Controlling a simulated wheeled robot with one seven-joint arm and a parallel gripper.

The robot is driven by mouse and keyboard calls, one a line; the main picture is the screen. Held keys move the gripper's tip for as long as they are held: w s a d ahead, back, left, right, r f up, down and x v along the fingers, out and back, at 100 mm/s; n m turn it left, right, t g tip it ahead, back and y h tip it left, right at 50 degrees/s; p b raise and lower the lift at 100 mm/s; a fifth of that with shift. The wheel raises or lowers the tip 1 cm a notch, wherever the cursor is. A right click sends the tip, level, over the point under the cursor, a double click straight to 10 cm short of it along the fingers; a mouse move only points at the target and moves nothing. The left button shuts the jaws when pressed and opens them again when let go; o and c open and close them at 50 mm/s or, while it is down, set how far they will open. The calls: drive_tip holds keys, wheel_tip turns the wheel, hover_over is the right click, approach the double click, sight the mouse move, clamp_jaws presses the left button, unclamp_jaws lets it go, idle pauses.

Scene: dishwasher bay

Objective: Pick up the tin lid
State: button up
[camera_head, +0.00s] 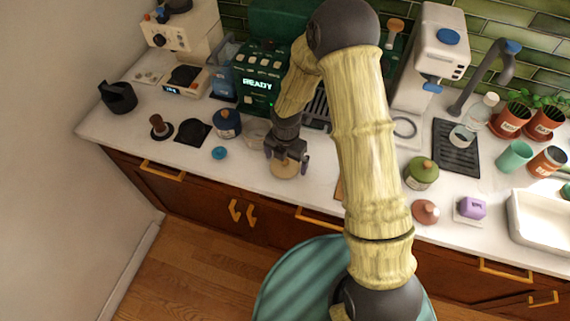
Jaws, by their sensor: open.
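My gripper (287,158) points down over the counter, open, with its fingers just above or around a round tan disc (285,171). The disc looks like a wooden lid and is partly hidden by the fingers; I cannot tell whether they touch it. A small blue round piece with a knob (219,153) lies on the counter to the left. A dark blue tin (228,124) stands behind that. A pinkish-brown domed piece (425,211) lies near the front edge at right. I cannot tell for certain which of these is the tin lid.
A glass cup (255,133) stands close to the left of my gripper. The green coffee machine (257,85) is behind. A green jar (421,173) and purple block (472,208) are at right. The counter (185,162) is clear along its left front.

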idle(0.3)
drive_tip(key=c, duration=0.9)
drive_tip(key=shift+r, duration=0.1)
wheel_tip(320, 180, up, 10)
drive_tip(key=shift+f+b, duration=0.1)
drive_tip(key=shift+b, duration=0.55)
